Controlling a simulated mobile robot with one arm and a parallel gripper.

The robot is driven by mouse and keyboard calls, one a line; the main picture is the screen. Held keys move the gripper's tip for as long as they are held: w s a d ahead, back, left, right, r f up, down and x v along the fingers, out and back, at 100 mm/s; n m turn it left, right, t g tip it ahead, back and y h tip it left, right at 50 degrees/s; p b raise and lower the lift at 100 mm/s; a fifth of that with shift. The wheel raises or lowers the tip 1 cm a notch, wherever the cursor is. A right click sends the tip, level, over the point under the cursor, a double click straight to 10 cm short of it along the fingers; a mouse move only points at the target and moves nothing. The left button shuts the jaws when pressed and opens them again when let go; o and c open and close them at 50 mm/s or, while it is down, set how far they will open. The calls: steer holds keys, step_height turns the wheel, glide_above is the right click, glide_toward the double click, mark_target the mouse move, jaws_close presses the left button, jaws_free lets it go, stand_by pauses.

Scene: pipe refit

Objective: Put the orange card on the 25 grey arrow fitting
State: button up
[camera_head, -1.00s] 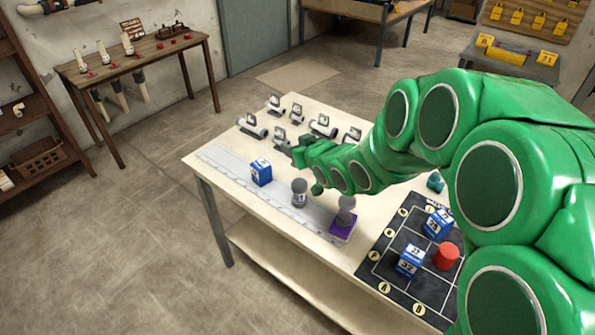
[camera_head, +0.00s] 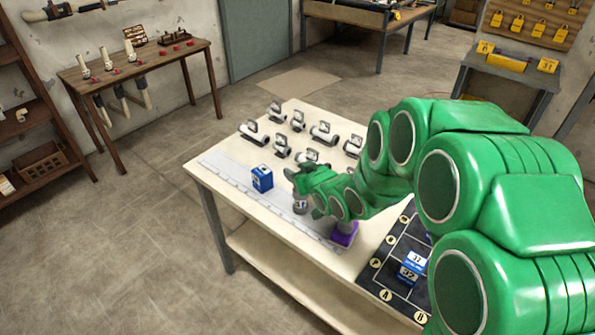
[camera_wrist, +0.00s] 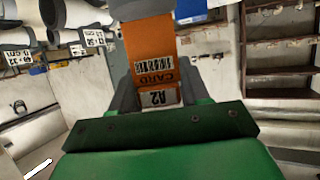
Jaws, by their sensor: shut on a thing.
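The orange card (camera_wrist: 150,45), with the printed words CARD and A2, is held between the grey fingers of my gripper (camera_wrist: 155,72) in the wrist view. In the head view my gripper (camera_head: 291,179) is over the table, near its middle, and the card cannot be made out there. Several white and grey pipe fittings (camera_head: 254,133) with tags lie on the back part of the table. Some fittings (camera_wrist: 75,14) also show at the upper left of the wrist view. I cannot tell which is the 25 grey arrow fitting, as the tags are too small or partly cut off.
A blue box (camera_head: 262,179) and a grey cylinder (camera_head: 300,206) stand on a pale ruled strip (camera_head: 225,172). A purple block (camera_head: 344,234) is at the front edge. A dark grid board (camera_head: 377,264) holds a blue box (camera_head: 413,267). My arm covers the table's right side.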

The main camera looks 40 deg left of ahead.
steer(key=o, duration=1)
steer(key=shift+f, duration=0.1)
steer(key=shift+d+r, duration=0.15)
steer(key=shift+r, duration=0.05)
steer(key=shift+v, duration=5.9)
